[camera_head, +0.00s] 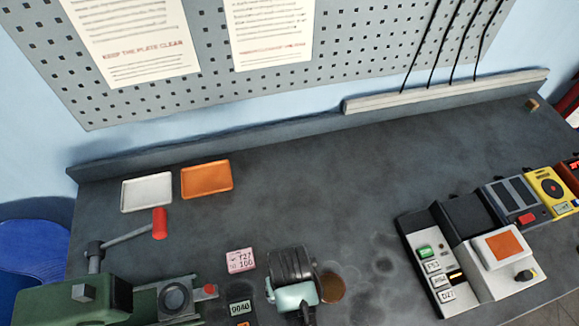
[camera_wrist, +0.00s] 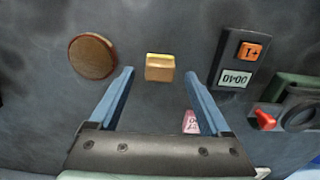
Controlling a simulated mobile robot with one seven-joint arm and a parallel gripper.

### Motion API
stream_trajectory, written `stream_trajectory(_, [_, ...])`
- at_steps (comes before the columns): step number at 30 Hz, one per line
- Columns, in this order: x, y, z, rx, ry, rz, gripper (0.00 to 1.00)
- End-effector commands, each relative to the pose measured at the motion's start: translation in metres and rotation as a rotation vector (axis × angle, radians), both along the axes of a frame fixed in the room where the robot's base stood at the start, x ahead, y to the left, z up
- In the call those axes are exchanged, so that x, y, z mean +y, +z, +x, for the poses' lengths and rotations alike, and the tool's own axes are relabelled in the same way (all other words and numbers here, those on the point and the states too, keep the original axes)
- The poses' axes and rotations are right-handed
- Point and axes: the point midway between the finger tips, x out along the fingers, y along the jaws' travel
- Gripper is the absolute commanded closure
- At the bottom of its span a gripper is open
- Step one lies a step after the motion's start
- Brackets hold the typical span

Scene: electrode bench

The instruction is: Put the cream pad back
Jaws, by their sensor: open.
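A small tan block with a yellowish top edge (camera_wrist: 160,68) lies on the dark bench in the wrist view; it may be the cream pad, but I cannot be sure. My gripper (camera_wrist: 158,73) is open, with its two blue fingers on either side of the block in the picture. I cannot tell whether the fingers are level with it or above it. In the head view my gripper (camera_head: 293,290) is low over the front of the bench, and its fingertips and the block are hidden. An orange square pad (camera_head: 506,245) sits on a white-topped device at the right.
A brown disc (camera_wrist: 92,56) and a small scale (camera_wrist: 236,62) lie on either side. A pink label (camera_head: 240,260) is close by. The bench's middle is clear.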

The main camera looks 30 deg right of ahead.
Motion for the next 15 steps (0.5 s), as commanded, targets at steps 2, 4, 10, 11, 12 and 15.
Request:
stream_trajectory(2, [-0.001, 0.019, 0.001, -0.006, 0.0, -0.002, 0.19])
stream_trajectory(4, [0.0, 0.034, 0.001, -0.005, -0.001, -0.001, 0.19])
stream_trajectory(10, [0.0, 0.071, 0.001, -0.004, 0.0, -0.001, 0.19])
stream_trajectory(11, [0.0, 0.075, 0.001, -0.003, 0.0, -0.001, 0.19])
stream_trajectory(12, [0.0, 0.079, 0.001, -0.002, 0.0, -0.001, 0.19])
stream_trajectory(15, [0.0, 0.086, 0.0, 0.0, 0.0, 0.0, 0.19])
